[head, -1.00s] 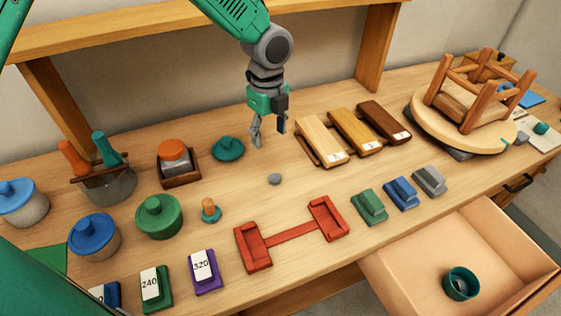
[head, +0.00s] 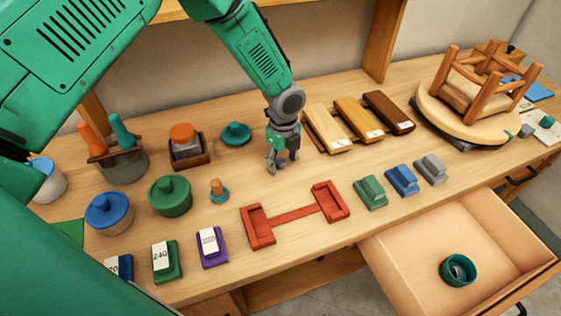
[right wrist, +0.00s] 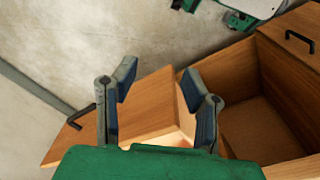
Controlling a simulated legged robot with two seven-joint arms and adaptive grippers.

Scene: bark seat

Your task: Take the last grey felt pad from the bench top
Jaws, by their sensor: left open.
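I cannot tell whether the pad is between the fingers. My right gripper (right wrist: 160,82) shows in the right wrist view, open and empty, above wooden drawer parts. The upturned stool (head: 480,95) rests legs up at the back right.
A red cradle (head: 293,215) lies in front of my left gripper. An open drawer (head: 400,265) at the front right holds a teal cup (head: 458,270). Lidded jars (head: 170,196) stand left.

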